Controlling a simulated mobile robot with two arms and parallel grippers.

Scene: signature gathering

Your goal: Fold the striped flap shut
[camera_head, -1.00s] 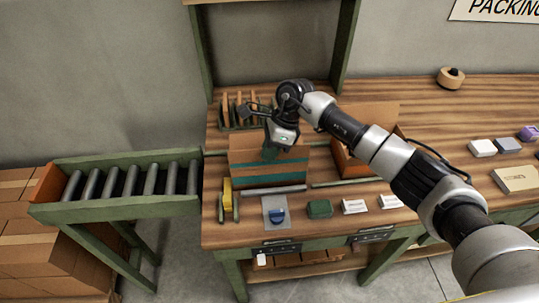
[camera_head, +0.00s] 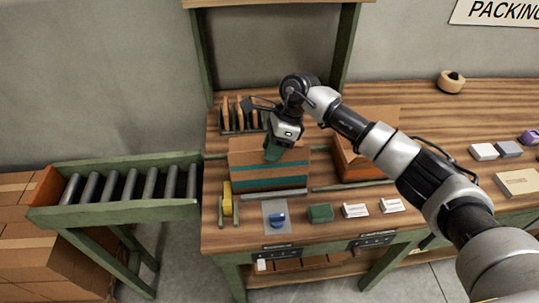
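A cardboard box with teal stripes (camera_head: 250,174) sits on the wooden bench, left of the middle. A broad cardboard panel with a teal band faces me; I cannot tell clearly where the flap ends and the box wall begins. My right gripper (camera_head: 272,154) reaches down from above at the box's upper part, its dark green fingers against or just over the cardboard. The fingers overlap in this view, so their opening is hidden. The gripper and wrist cover part of the box's far edge. My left gripper is not in view.
A second, open box (camera_head: 358,170) stands to the right, partly behind my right arm. A roller conveyor (camera_head: 125,210) is at the left. A yellow tool (camera_head: 227,199), a blue item on a grey sheet (camera_head: 277,219) and a green block (camera_head: 320,213) lie along the front edge.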

